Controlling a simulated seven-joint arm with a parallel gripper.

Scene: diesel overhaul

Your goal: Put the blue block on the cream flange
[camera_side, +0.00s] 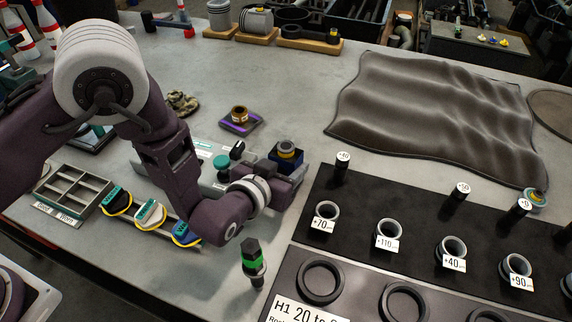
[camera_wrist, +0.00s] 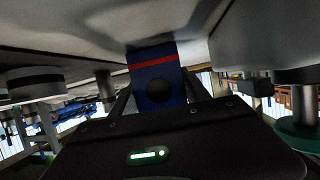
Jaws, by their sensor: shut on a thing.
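The blue block (camera_side: 291,162) is dark blue and sits at the end of my arm in the side view, with a grey and yellow round part showing at its top. In the wrist view the block (camera_wrist: 155,78) has a red stripe and a dark round spot, and stands between my fingers. My gripper (camera_side: 284,168) is shut on it, close to a pale grey instrument. I cannot surely pick out the cream flange. A small tan round part with a grey-blue top (camera_side: 535,199) lies at the right by the mat's edge.
A green-banded black plug (camera_side: 252,262) stands in front of my arm. A purple tray with a bronze ring (camera_side: 240,120) lies behind it. A black board (camera_side: 345,208) with labelled rings and pins fills the right front. A wrinkled brown mat (camera_side: 430,115) lies behind.

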